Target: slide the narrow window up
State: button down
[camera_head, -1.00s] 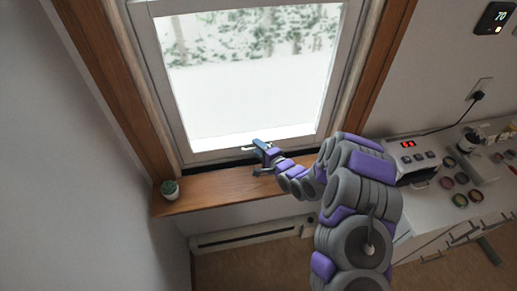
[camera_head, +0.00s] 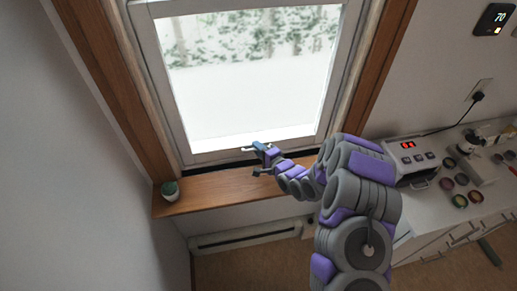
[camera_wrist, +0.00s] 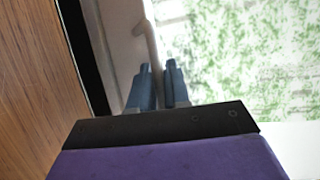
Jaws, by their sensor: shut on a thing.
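The narrow window (camera_head: 245,80) has a white frame around a bright pane, with snow and greenery outside. A dark strip (camera_head: 215,166) runs between its bottom rail (camera_head: 212,155) and the wooden sill. A small light handle (camera_head: 250,148) sits on the bottom rail; it also shows in the wrist view (camera_wrist: 147,38). My gripper (camera_head: 261,148) is at this handle, reaching in from the right. In the wrist view, my gripper's two fingers (camera_wrist: 157,68) are close together around the handle's near end, shut on it. The fingertips hide part of the handle.
A small potted plant (camera_head: 169,190) stands at the left end of the wooden sill (camera_head: 215,189). Brown trim borders the window. At right, a counter (camera_head: 420,207) holds a grey device with a red display (camera_head: 411,155) and several small round pots. A baseboard heater (camera_head: 240,237) is below.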

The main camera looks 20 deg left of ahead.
jog(key=shift+f, duration=0.1)
jog(key=p, duration=1.5)
send_near(249, 79)
jog(key=x, duration=0.4)
jog(key=shift+w+a+f, duration=0.1)
jog(key=shift+w+a, duration=0.1)
jog(key=shift+a, duration=0.1)
jog(key=c, duration=1.2)
grip_release()
jog(key=b+v, duration=0.7)
jog(key=v, duration=1)
jog(key=shift+d+f, duration=0.2)
